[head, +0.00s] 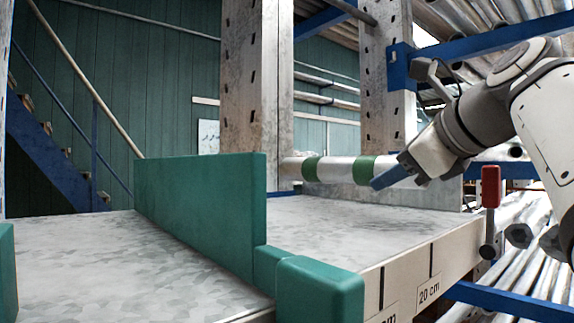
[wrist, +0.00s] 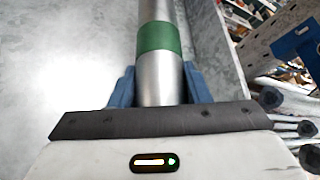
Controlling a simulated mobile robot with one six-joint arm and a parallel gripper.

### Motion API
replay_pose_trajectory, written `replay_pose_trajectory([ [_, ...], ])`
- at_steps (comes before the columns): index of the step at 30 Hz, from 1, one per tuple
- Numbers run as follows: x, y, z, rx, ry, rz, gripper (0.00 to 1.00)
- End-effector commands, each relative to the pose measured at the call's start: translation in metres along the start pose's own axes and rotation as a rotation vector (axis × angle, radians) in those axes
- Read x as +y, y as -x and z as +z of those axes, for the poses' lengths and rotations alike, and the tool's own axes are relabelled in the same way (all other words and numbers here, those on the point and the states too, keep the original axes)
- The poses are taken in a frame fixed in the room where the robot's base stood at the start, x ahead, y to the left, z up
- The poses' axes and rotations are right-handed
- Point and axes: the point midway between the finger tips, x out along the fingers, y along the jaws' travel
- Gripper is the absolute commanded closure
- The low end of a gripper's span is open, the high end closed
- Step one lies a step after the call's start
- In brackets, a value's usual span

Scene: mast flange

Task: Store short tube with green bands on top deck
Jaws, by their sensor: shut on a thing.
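The short metal tube with green bands (head: 335,170) is held level above the grey metal deck (head: 350,208), in the bay right of the green divider. Two green bands show on it in the head view. My gripper (head: 390,175) is shut on the tube's right end, with blue fingers on either side of it. In the wrist view the tube (wrist: 160,80) runs straight ahead from between the fingers (wrist: 158,88), with one green band in sight. The tube's far end is out of the wrist picture.
A green divider (head: 200,205) stands left of the tube, with a green block (head: 320,290) at the deck's front edge. The front edge carries a "20 cm" label (head: 429,292). A red-handled lever (head: 490,187) stands at the right. Upright posts (head: 250,85) rise behind.

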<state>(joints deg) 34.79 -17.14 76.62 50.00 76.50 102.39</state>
Motion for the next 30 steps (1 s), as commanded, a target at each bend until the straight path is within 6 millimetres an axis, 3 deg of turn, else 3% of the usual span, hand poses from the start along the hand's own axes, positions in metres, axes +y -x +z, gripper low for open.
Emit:
replay_pose_trajectory([
  [12,0.016,-0.015,-0.026,-0.002,0.000,0.000,1.00],
  [30,0.022,-0.020,-0.036,0.004,-0.001,0.008,1.00],
])
